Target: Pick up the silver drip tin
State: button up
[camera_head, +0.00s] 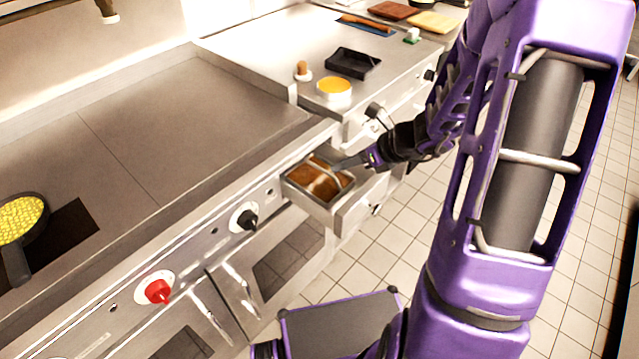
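A shallow silver rectangular tin (316,199) with a brown inside is at the front edge of the counter, in the middle of the camera_head view. I take it to be the drip tin; whether it sits in a pulled-out drawer or juts from the front is unclear. A pale strip crosses its brown inside. My gripper (340,165) reaches in from the right, with its grey fingertips at the tin's right rim. The fingers overlap the rim in the picture, so contact and finger opening cannot be told.
A black tray (353,63), a yellow-topped round dish (334,89) and a small brown-topped item (302,71) stand on the counter behind. A pan of yellow food (20,218) is at far left. A black knob (244,217) and a red knob (157,290) protrude from the front.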

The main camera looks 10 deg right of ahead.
aim_at(322, 171)
jog(key=b+x, duration=0.1)
jog(key=x, duration=0.7)
jog(key=shift+w+f+b, duration=0.2)
jog(key=shift+w+b, duration=0.1)
jog(key=shift+w, duration=0.05)
grip_shut()
jog(key=shift+r, duration=0.1)
dwell(0.9)
